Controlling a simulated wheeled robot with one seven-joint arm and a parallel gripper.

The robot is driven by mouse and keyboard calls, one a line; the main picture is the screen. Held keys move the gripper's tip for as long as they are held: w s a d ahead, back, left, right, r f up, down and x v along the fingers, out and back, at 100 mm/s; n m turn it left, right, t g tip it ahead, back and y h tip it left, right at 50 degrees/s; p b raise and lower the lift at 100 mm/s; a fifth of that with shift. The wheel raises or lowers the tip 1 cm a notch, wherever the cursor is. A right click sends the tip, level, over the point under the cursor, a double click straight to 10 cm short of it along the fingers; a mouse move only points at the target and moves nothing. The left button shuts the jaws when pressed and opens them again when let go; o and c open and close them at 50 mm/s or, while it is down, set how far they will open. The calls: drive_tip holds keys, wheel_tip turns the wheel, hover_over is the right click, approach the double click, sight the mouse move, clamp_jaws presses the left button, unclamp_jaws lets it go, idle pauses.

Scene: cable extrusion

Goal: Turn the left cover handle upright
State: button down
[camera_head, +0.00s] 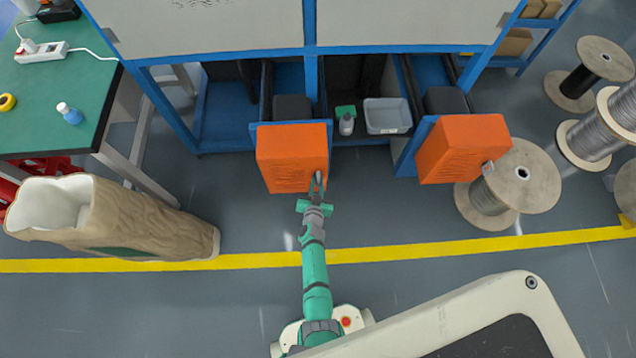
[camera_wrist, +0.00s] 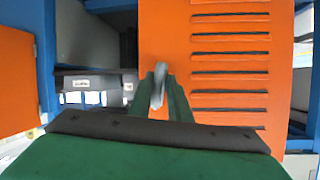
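The left orange cover (camera_head: 291,150) stands at the front of the left blue bay in the head view. Its slotted orange face also fills much of the wrist view (camera_wrist: 232,72). The grey left cover handle (camera_wrist: 159,82) is beside the slots and looks nearly parallel to the picture's vertical, with a slight tilt. My gripper (camera_wrist: 160,90) has its two green fingers on either side of the handle, close against it, and appears shut on it. In the head view, my gripper (camera_head: 318,186) reaches the cover's lower right edge. The fingers hide part of the handle.
A second orange cover (camera_head: 461,148) stands to the right, with a grey handle (camera_head: 487,168). A grey bin (camera_head: 387,116) and a small bottle (camera_head: 346,122) sit between the covers. Cable spools (camera_head: 518,178) stand at the right.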

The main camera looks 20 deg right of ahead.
drive_tip(key=shift+s+d, duration=0.2)
drive_tip(key=shift+d, duration=0.1)
drive_tip(key=shift+s+d+f+n+h, duration=0.1)
drive_tip(key=shift+d+n+h, duration=0.05)
drive_tip(key=shift+n+h, duration=0.4)
drive_tip(key=c, duration=1.8)
unclamp_jaws()
drive_tip(key=shift+a, duration=0.2)
drive_tip(key=shift+a, duration=0.1)
drive_tip(key=v, duration=1)
drive_tip(key=shift+s+r, duration=0.2)
drive_tip(key=shift+r, duration=0.1)
